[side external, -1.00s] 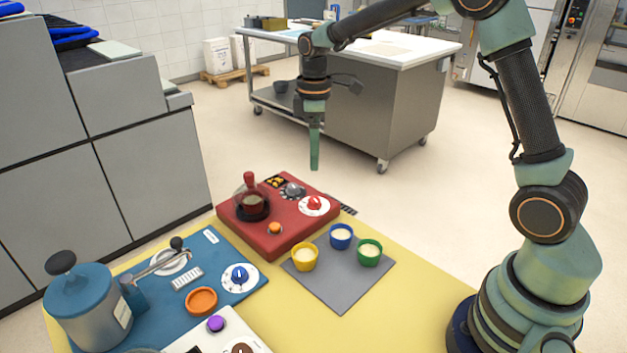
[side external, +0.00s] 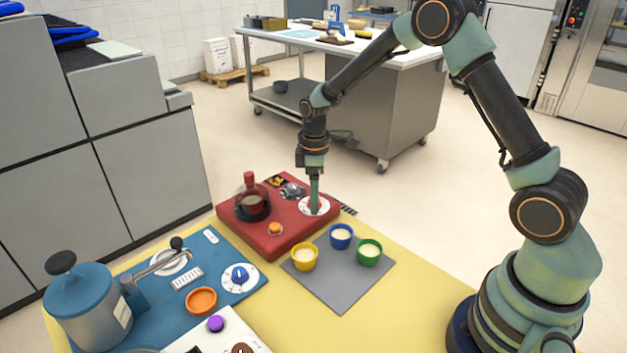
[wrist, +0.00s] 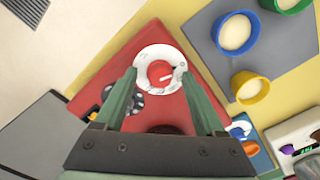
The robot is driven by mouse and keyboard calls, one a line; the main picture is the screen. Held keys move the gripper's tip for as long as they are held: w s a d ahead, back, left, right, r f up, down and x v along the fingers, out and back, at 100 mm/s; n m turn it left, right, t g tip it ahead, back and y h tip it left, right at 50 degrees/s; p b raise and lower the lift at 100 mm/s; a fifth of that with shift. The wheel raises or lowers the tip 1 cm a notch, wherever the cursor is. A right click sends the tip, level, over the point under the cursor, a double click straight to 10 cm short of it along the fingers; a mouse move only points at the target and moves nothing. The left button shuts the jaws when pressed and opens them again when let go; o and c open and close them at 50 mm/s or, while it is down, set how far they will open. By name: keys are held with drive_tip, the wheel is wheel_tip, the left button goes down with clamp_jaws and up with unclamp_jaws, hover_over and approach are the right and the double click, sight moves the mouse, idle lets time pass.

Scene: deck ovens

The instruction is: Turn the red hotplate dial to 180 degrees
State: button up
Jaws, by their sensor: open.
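The red hotplate (side external: 272,243) stands on the yellow table. Its red dial (wrist: 159,73) sits in a white ring with markings (wrist: 149,52); a white pointer line shows on the dial's right part in the wrist view. My gripper (side external: 314,208) points straight down over the dial, and in the side view its fingers hide most of the dial. In the wrist view my gripper (wrist: 158,72) is open, with one green finger on each side of the dial. I cannot tell whether the fingers touch it. The ring's numbers are too small to read.
A pot (side external: 252,202) and an orange knob (side external: 274,228) are on the hotplate. A grey mat (side external: 338,286) holds yellow (side external: 304,256), blue (side external: 341,236) and green (side external: 369,251) cups close by. A blue station (side external: 225,259) with a blue dial stands nearer left.

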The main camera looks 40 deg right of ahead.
clamp_jaws()
drive_tip(key=m, duration=1.4)
idle(0.4)
idle(0.4)
unclamp_jaws()
